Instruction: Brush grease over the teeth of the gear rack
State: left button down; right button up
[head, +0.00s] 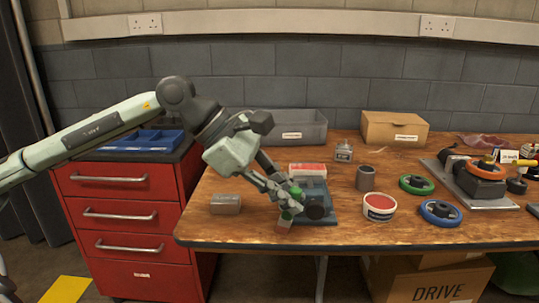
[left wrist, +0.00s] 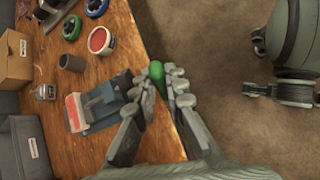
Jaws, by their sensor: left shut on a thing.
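My left gripper (head: 283,200) is shut on a green-handled thing, apparently the brush (head: 287,214), at the front edge of the wooden bench. A reddish-brown end shows below the fingers. In the left wrist view the green handle (left wrist: 157,78) sits between the fingertips; the rest of it is hidden. An open tub of red grease (head: 379,207) stands to the right of the gripper; it also shows in the left wrist view (left wrist: 100,41). A blue-grey vise (head: 318,200) is just beside the gripper. I cannot make out the gear rack clearly. My right gripper is out of view.
A red-and-white box (head: 307,169) is behind the vise. A grey cylinder (head: 369,178), green handwheel (head: 416,185) and blue handwheel (head: 440,212) stand to the right. A grey bin (head: 295,130) and cardboard box (head: 394,128) are at the back. A small metal block (head: 225,203) lies left.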

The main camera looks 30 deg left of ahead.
pick_arm(q)
jog(key=w+d+f, duration=0.1)
jog(key=d+f, duration=0.2)
jog(key=f, duration=0.3)
jog(key=w+d+f, duration=0.2)
jog(key=d+f, duration=0.1)
jog(key=f, duration=0.3)
jog(key=shift+f+m, duration=0.3)
jog(key=shift+f, duration=0.1)
jog(key=shift+a, duration=0.1)
